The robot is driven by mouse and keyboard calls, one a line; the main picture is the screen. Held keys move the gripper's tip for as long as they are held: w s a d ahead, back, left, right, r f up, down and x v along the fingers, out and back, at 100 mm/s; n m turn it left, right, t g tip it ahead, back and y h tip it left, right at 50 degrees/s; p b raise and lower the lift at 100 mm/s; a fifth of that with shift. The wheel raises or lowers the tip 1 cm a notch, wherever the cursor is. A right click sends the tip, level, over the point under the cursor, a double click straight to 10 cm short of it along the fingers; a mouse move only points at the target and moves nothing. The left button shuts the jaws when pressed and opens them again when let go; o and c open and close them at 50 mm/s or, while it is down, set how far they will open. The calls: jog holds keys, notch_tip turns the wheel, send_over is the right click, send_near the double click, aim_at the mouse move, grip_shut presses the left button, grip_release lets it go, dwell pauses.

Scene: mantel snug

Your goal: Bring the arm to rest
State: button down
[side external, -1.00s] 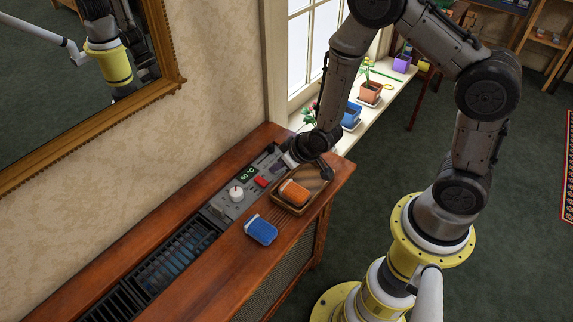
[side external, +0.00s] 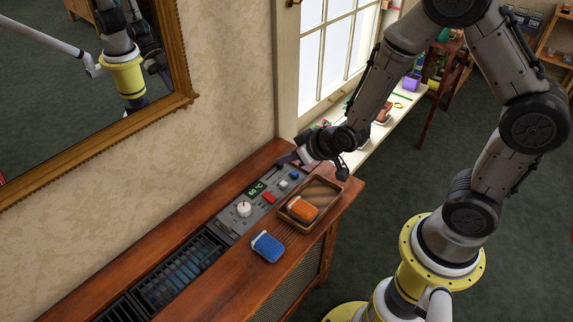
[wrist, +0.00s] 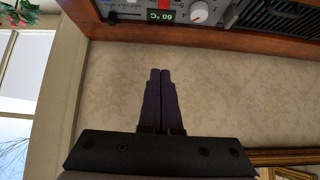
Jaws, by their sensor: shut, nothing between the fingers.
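My gripper (side external: 288,159) hangs over the far end of the wooden cabinet (side external: 215,185), near the wall and the window. Its fingers are shut with nothing between them. In the wrist view my gripper (wrist: 160,73) shows two dark fingers pressed together in front of the patterned wall (wrist: 225,95). The fingers stand clear of the control panel (side external: 235,222), which also shows upside down at the top of the wrist view (wrist: 125,12).
An orange item (side external: 302,208) lies in a wooden tray (side external: 322,210). A blue item (side external: 267,246) lies on the cabinet top beside it. A white knob (side external: 244,209) and red button (side external: 268,198) are on the panel. Pots stand on the windowsill (side external: 370,150); a framed mirror (side external: 184,100) hangs left.

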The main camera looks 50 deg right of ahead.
notch_tip(320, 180, up, 12)
jog(key=t, duration=0.2)
jog(key=s+d+r, duration=0.1)
jog(key=s+r, duration=0.6)
jog(key=r, duration=0.3)
jog(key=s+f+g, duration=0.2)
jog(key=s+g, duration=0.3)
jog(key=s, duration=1.1)
jog(key=shift+d+f, duration=0.4)
jog(key=c, duration=1.5)
grip_release()
jog(key=shift+s, duration=0.1)
jog(key=shift+c, duration=0.2)
